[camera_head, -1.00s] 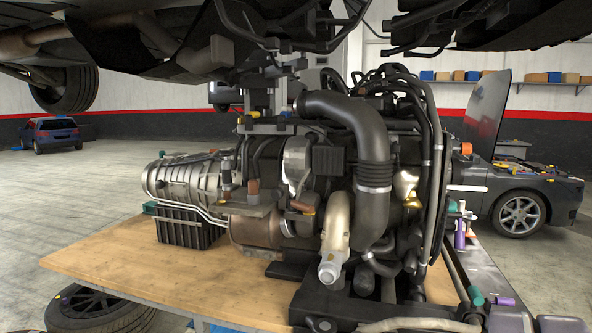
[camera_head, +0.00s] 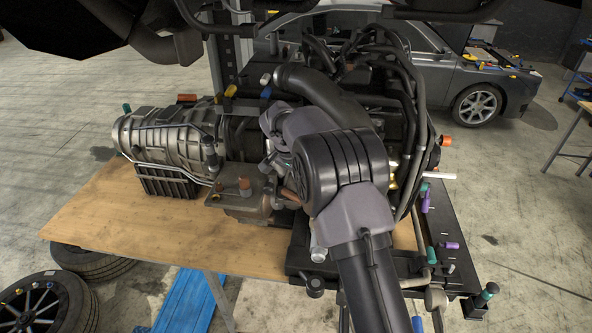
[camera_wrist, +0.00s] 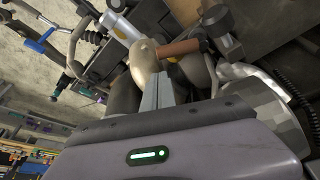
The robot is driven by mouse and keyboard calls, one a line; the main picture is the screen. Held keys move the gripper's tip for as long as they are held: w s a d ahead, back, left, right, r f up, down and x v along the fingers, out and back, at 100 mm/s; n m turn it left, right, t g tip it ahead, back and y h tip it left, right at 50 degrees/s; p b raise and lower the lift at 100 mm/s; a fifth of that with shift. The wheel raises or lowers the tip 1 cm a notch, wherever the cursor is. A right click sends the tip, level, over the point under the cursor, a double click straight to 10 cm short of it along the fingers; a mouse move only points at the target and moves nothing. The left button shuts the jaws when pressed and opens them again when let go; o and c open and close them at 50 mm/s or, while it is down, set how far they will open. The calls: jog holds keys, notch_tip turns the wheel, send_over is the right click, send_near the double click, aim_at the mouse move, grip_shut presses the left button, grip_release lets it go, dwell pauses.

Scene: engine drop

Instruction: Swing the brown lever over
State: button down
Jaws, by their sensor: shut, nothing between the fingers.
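A brown lever (camera_wrist: 180,48) shows in the wrist view as a short rounded bar just beyond my fingertips and slightly right. In the head view, a brown bar (camera_head: 291,196) that appears to be this lever shows beside my arm, partly hidden. My gripper (camera_wrist: 157,78) is shut and empty, its fingers pointing towards the tan pipe and the lever. I cannot tell whether they touch the lever. In the head view my wrist covers the middle of the engine, and my fingertips are hard to make out.
The engine with its ribbed gearbox (camera_head: 165,140) sits on a wooden table (camera_head: 120,215). A second brown knob (camera_head: 245,186) stands on a flat bracket left of my arm. Black hoses (camera_head: 412,110) run on the right. A tan pipe (camera_wrist: 143,62) lies close to my fingers.

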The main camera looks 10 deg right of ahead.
aim_at(290, 196)
jog(key=p+x, duration=0.1)
jog(key=x, duration=0.6)
jog(key=shift+w+a, duration=0.1)
jog(key=shift+w, duration=0.1)
jog(key=shift+s, duration=0.1)
